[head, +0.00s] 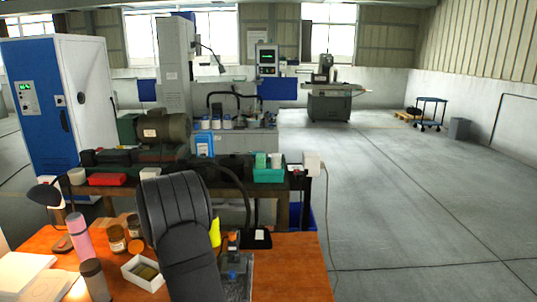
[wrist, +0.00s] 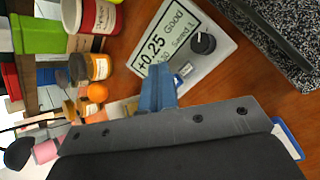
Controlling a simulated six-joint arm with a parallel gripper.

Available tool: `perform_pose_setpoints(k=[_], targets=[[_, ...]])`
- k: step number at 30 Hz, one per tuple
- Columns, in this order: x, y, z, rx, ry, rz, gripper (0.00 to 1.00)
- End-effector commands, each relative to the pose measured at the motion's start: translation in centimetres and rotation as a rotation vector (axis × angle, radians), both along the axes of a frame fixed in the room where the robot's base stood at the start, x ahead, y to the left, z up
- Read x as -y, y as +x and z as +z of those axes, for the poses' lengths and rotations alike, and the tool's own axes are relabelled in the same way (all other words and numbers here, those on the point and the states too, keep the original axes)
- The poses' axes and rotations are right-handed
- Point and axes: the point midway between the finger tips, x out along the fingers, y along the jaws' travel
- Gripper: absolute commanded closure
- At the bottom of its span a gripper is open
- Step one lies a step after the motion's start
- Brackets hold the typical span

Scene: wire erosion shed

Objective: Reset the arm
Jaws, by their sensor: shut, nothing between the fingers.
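My gripper (wrist: 160,80) shows in the wrist view as blue fingers that are together, with nothing between them. It is over the orange-brown wooden desk (head: 285,270), near a grey display unit (wrist: 192,42) with a black knob. The display reads "+0.25 Good" and more text that is partly covered. I cannot tell whether the fingertips touch the unit. In the head view my dark arm reaches over the desk and hides part of it, and the fingers are hard to make out there.
Amber jars (head: 117,238), a white tray (head: 143,270), a pink bottle (head: 78,238) and a dark bottle (head: 95,280) stand left of my arm. A desk lamp (head: 44,194) is at the far left. A bench with a teal bin (head: 268,174) stands behind. The desk's right side looks clear.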

Motion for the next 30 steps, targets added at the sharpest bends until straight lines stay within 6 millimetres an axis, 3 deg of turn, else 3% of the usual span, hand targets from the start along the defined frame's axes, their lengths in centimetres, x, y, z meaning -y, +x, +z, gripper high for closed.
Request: perform_pose_setpoints(k=[4, 9, 24, 30], targets=[[0.0, 0.0, 2.2, 0.003, 0.004, -0.001, 1.0], [0.0, 0.0, -0.5, -0.001, -0.001, 0.001, 1.0], [-0.1, 0.1, 6.0, 0.004, 0.005, 0.0, 1.0], [3.3, 2.2, 7.4, -0.01, 0.041, -0.191, 1.0]])
